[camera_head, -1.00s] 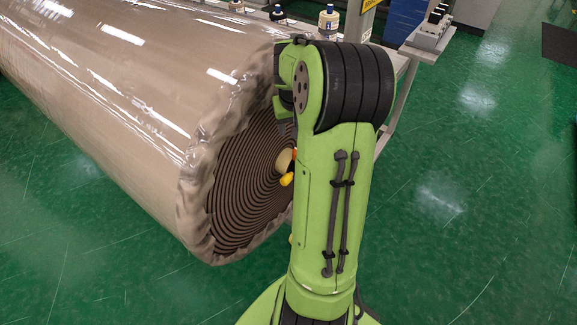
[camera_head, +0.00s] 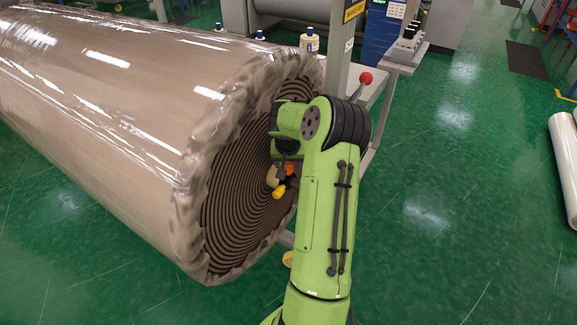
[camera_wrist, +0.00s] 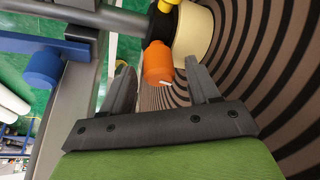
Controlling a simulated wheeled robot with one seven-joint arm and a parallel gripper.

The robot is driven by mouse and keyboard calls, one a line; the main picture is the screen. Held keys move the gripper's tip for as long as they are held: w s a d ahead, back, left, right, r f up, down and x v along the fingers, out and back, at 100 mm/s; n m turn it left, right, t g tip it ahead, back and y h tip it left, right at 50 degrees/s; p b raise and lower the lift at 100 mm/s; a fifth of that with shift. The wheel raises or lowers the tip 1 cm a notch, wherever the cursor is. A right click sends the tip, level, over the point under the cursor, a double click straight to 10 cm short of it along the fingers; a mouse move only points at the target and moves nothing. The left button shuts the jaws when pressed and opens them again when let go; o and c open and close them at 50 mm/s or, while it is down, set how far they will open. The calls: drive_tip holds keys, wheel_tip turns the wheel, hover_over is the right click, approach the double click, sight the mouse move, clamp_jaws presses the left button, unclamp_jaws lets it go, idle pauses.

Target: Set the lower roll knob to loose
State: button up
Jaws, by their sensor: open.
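An orange knob (camera_head: 291,168) and a yellow knob (camera_head: 279,192) sit by the core at the end of the big wrapped roll (camera_head: 95,110). I cannot tell which is the lower roll knob. In the wrist view the orange knob (camera_wrist: 158,62) has a small white mark and stands just beyond the fingertips, between them in the picture. The yellow knob (camera_wrist: 166,5) is cut by the top edge, beside a dark shaft. My gripper (camera_wrist: 156,66) is open, with nothing held. In the head view it is near the core, partly hidden by my arm.
The roll's spiral end face (camera_wrist: 275,60) is close to the right finger. A grey frame bar (camera_wrist: 75,95) with a blue knob (camera_wrist: 42,67) stands at left. A lever with a red ball (camera_head: 366,78) rises behind my arm. Open green floor (camera_head: 450,210) lies to the right.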

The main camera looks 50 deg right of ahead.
drive_tip(key=shift+d+f, duration=0.15)
drive_tip(key=shift+f, duration=0.2)
drive_tip(key=c, duration=1)
drive_tip(key=shift+n+t+y+p, duration=0.35)
drive_tip(key=shift+n+t+y, duration=0.05)
drive_tip(key=shift+n, duration=1.2)
drive_tip(key=shift+c, duration=0.2)
drive_tip(key=o, duration=1)
drive_tip(key=shift+o, duration=0.2)
drive_tip(key=shift+r, duration=0.1)
